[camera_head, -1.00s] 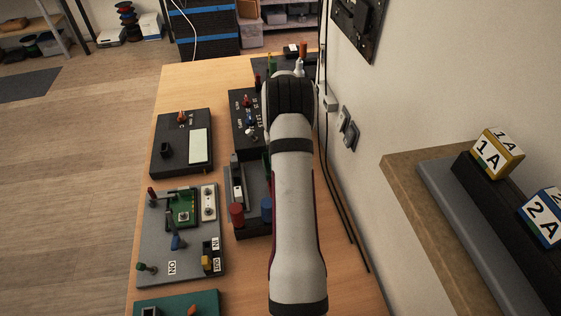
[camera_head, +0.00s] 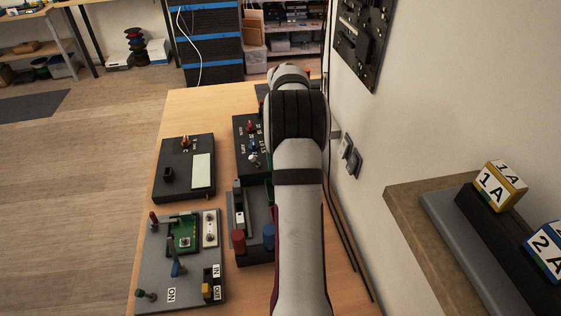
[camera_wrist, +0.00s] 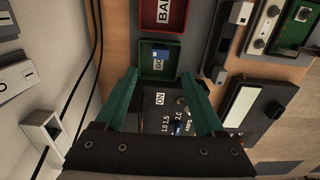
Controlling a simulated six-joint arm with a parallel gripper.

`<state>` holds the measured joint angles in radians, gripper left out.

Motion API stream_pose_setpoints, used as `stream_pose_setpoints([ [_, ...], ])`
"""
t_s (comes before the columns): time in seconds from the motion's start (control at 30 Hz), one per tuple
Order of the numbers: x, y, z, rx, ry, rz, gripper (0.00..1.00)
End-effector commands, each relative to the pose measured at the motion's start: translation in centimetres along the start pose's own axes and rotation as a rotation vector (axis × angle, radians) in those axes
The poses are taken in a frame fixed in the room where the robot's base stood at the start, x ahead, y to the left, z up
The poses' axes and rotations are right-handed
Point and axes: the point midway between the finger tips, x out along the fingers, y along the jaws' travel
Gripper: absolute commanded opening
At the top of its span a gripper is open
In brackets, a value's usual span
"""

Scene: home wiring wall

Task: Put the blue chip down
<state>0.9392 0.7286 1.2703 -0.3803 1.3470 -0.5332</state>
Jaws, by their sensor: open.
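The small blue chip (camera_wrist: 160,54) shows in the wrist view, lying inside the green tray (camera_wrist: 147,74) and covering part of the tray's white label. My gripper (camera_wrist: 158,76) is open, with its two teal fingers apart and nothing between them. The fingertips are near the tray's lower edge in the picture, apart from the chip. A red tray (camera_wrist: 178,30) marked "BAD" adjoins the green one.
A black panel with switches (camera_head: 252,141) is beside my arm, and a black box with a pale screen (camera_head: 184,168) stands to its left. A grey circuit board (camera_head: 154,264) lies nearer. The wall with sockets and cables is close on the right.

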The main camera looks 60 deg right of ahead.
Motion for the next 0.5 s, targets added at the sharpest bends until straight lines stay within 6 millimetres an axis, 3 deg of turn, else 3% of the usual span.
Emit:
stream_pose_setpoints([
  [0.17, -0.7, -0.4, 0.1, -0.003, 0.000, -0.002, 0.71],
  [0.27, -3.2, -4.9, 2.1, -0.036, 0.003, -0.015, 0.71],
  [0.37, -7.5, -13.7, 9.4, -0.106, -0.004, -0.047, 0.71],
  [0.4, -8.9, -16.9, 13.8, -0.137, -0.012, -0.062, 0.71],
  [0.47, -10.1, -20.0, 21.0, -0.182, -0.028, -0.082, 0.71],
  [0.5, -10.2, -21.0, 25.5, -0.208, -0.041, -0.093, 0.71],
])
